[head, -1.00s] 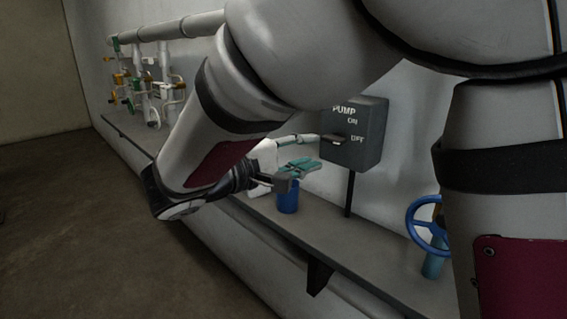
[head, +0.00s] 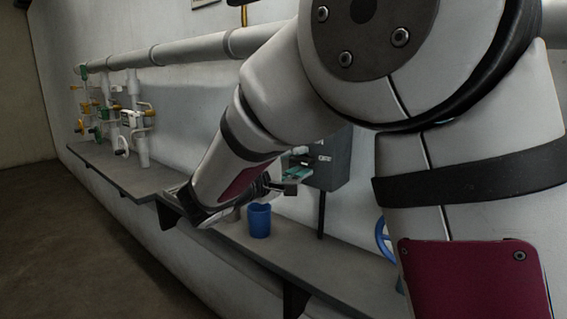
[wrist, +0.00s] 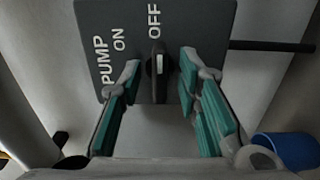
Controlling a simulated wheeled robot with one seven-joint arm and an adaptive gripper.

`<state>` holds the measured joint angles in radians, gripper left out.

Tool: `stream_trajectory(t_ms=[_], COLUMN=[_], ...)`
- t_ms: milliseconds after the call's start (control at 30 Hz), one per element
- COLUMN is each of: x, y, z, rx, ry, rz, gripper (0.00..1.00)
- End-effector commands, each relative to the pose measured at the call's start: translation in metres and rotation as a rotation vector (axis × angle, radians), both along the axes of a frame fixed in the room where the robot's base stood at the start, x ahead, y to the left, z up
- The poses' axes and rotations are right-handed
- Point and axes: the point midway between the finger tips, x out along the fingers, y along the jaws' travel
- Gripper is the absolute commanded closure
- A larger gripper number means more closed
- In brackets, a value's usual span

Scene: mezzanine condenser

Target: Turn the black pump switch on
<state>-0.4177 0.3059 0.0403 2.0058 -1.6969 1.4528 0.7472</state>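The grey pump box (head: 335,160) hangs on the wall, mostly behind my arm in the head view. In the wrist view the box face (wrist: 200,25) carries the words PUMP, ON and OFF. The black pump switch (wrist: 158,72) is a narrow lever with a white mark, in line with the OFF label. In the head view it is hidden. My gripper (wrist: 158,84) is open, its teal-padded fingers on either side of the lever with gaps showing. In the head view my gripper (head: 297,178) is at the box front.
A blue cup (head: 259,221) stands on the grey shelf (head: 300,252) below my gripper; it also shows in the wrist view (wrist: 290,150). A blue valve wheel (head: 383,238) is partly behind my arm. Valves and pipes (head: 120,115) stand at the left. A dark post (head: 321,215) supports the box.

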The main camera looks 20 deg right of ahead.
Motion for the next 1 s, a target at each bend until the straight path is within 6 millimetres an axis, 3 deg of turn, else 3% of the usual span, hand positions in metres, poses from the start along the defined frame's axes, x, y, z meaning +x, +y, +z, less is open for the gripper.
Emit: stream_trajectory(t_ms=[467,600,1000], x=[0.0079,0.0078,0.0076], y=[-0.0108,-0.0108,-0.0106], z=[-0.0002,-0.0002,-0.0001], rx=[0.001,0.001,-0.015], ry=[0.001,0.001,0.022], rz=[0.000,0.000,0.000], gripper=[0.69,1.00,1.00])
